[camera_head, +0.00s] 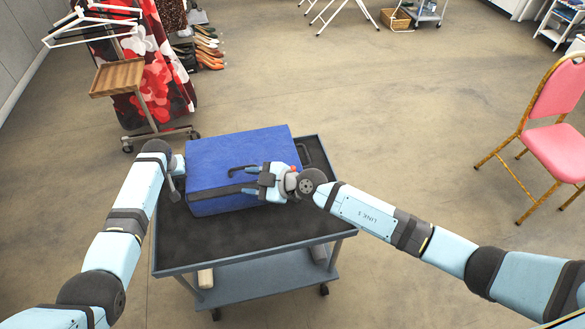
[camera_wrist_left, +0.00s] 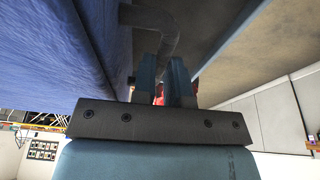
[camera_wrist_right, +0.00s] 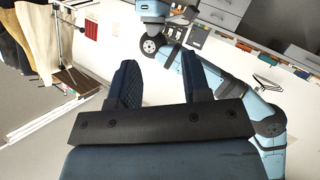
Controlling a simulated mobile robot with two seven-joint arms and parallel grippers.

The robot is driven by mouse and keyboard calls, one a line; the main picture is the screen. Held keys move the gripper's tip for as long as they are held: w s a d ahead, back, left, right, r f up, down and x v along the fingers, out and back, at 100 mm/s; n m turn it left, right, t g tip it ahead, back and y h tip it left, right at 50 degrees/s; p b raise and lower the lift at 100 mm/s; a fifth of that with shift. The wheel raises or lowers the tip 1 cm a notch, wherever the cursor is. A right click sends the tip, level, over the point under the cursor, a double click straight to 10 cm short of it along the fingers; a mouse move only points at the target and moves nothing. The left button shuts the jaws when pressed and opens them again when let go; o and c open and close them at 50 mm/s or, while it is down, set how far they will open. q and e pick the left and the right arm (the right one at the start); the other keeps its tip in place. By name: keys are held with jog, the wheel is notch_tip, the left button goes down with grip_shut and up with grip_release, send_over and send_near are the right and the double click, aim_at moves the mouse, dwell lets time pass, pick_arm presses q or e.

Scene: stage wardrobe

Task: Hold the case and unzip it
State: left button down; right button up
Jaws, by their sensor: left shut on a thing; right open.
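A blue case (camera_head: 215,150) lies on a dark-topped cart (camera_head: 180,250) and looks closed. A dark loop handle (camera_head: 304,152) shows at its right end. My left gripper (camera_head: 178,168) is at the case's left end. In the left wrist view its fingers (camera_wrist_left: 174,68) are shut on a grey handle (camera_wrist_left: 168,25) beside the case's blue side (camera_wrist_left: 60,50). My right gripper (camera_head: 238,180) is open over the case's near right part, fingers pointing left; I cannot tell whether it touches. The right wrist view shows its fingers (camera_wrist_right: 158,75) apart and empty. I cannot make out the zip or its pull.
The cart's near top is bare, and its lower shelf (camera_head: 260,285) is below. A clothes rack with a red floral garment (camera_head: 155,70) and a wooden tray (camera_head: 118,77) stand behind left. A pink chair (camera_head: 555,130) stands at right. The floor between is open.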

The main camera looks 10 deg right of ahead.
jog(key=s+d+f+m+t+h, duration=0.2)
jog(key=d+f+m+t+h, duration=0.1)
jog(key=d+m+t, duration=0.5)
jog(key=m+t+h, duration=0.2)
jog(key=m+h, duration=0.5)
jog(key=m, duration=0.1)
send_near(293, 167)
jog(key=w, duration=0.3)
jog(key=w+a, duration=0.1)
jog(key=w, duration=0.2)
jog(key=w+f, duration=0.1)
jog(key=w, duration=0.2)
jog(key=shift+w+a, duration=0.25)
jog(key=shift+w, duration=0.15)
grip_shut()
